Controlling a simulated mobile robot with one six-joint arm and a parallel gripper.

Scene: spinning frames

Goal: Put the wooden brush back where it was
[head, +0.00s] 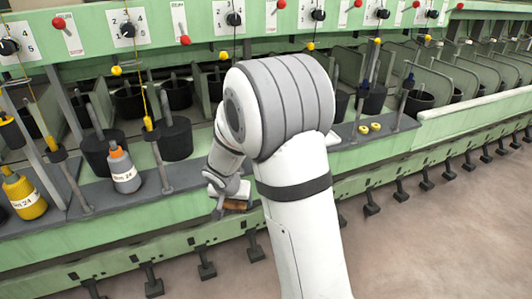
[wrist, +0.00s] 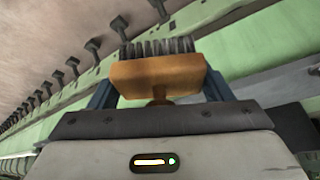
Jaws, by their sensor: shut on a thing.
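The wooden brush (wrist: 158,76) has a brown wooden block and a row of dark bristles. My gripper (wrist: 160,90) is shut on it, with a finger on each side of the block in the wrist view. In the head view the brush (head: 235,205) shows small below my gripper (head: 226,200), near the front edge of the grey shelf (head: 190,195). My arm hides part of the shelf behind and to the right. I cannot tell whether the brush touches the shelf.
A grey bottle (head: 124,172) and a yellow bottle (head: 24,197) stand on the shelf to the left. Dark cylinders (head: 175,138) and upright rods stand behind. Two yellow rings (head: 369,128) lie on the shelf at the right. Dark pedals (head: 206,270) stick out below the green front.

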